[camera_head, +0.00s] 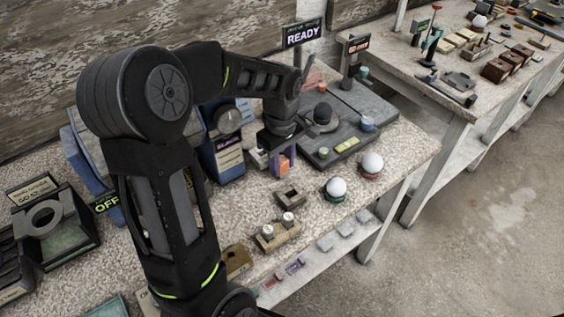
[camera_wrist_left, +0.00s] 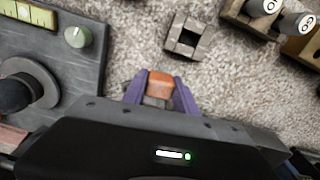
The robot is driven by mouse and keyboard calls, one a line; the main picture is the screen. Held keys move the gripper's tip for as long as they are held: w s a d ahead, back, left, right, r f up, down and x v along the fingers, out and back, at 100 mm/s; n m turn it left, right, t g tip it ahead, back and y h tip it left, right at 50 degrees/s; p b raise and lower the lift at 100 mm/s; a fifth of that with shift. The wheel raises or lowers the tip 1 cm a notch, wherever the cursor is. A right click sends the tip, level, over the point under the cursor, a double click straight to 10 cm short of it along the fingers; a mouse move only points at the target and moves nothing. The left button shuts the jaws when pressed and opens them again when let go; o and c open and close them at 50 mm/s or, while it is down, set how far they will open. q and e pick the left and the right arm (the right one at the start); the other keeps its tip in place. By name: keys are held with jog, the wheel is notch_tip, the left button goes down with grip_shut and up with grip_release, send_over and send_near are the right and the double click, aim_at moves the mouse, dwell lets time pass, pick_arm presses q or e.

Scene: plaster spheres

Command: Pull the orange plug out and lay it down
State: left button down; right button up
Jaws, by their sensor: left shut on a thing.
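My left gripper (camera_head: 283,163) comes down from above near the middle of the head view. Its purple fingers also show in the left wrist view (camera_wrist_left: 161,92). They are closed on both sides of the orange plug (camera_wrist_left: 160,83), which also shows between them in the head view (camera_head: 284,167). The plug's lower end is hidden, so I cannot tell whether it sits in a socket or hangs free. A small dark block with a square hole (camera_wrist_left: 188,37) lies apart on the speckled bench; it is also in the head view (camera_head: 290,199). My right gripper is not in view.
A grey panel (camera_head: 331,146) with a black knob stands right of the gripper, and a blue box (camera_head: 228,157) stands left.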

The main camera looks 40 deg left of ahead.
pick_arm(q)
jog(key=shift+f+b, duration=0.55)
jog(key=shift+f, duration=0.15)
jog(key=c, duration=0.9)
grip_release()
jog(key=shift+r, duration=0.1)
jog(key=shift+r+p, duration=1.55)
jog(key=shift+r, duration=0.4)
